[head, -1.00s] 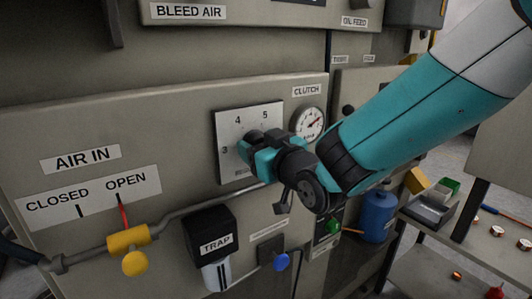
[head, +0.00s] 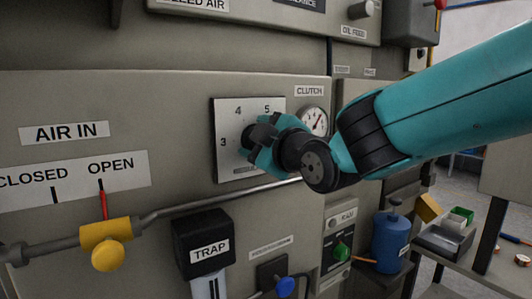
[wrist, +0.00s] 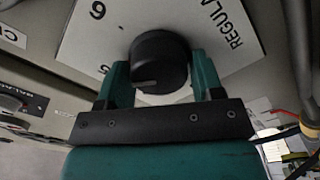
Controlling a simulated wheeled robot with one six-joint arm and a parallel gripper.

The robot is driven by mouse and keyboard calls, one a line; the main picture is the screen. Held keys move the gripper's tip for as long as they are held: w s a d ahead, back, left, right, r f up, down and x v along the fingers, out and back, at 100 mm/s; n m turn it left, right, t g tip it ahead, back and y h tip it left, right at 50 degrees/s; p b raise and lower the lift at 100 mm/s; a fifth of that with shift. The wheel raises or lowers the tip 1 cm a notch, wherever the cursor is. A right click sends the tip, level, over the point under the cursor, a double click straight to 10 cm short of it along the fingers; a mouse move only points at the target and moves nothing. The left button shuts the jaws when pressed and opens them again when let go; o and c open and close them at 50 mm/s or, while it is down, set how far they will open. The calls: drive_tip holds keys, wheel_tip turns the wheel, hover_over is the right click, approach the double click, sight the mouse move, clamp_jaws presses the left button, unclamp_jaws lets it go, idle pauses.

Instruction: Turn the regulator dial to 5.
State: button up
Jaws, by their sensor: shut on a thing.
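The regulator dial is a round black knob (wrist: 158,60) on a white scale plate (head: 228,112). In the wrist view a 6 and part of the word REGULATOR show. My gripper (wrist: 160,78) has its teal fingers on either side of the knob and is shut on it. It also shows at the plate in the head view (head: 260,142). A pale mark shows on the knob's lower edge, but I cannot tell its exact reading.
A round gauge (head: 314,121) under the CLUTCH label is close to my wrist. A pipe (head: 215,198) runs below the plate to a yellow valve (head: 106,235). The TRAP unit (head: 203,234), a green knob (head: 341,252) and a blue bottle (head: 391,240) are lower down.

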drive_tip(key=shift+w+r+n+b, duration=0.1)
drive_tip(key=shift+r+n+b, duration=0.15)
drive_tip(key=shift+n+b, duration=0.2)
idle(0.3)
drive_tip(key=o, duration=0.9)
drive_tip(key=shift+w+f, duration=0.1)
drive_tip(key=shift+f, duration=0.05)
drive_tip(key=v, duration=1.7)
drive_tip(key=shift+d, duration=0.15)
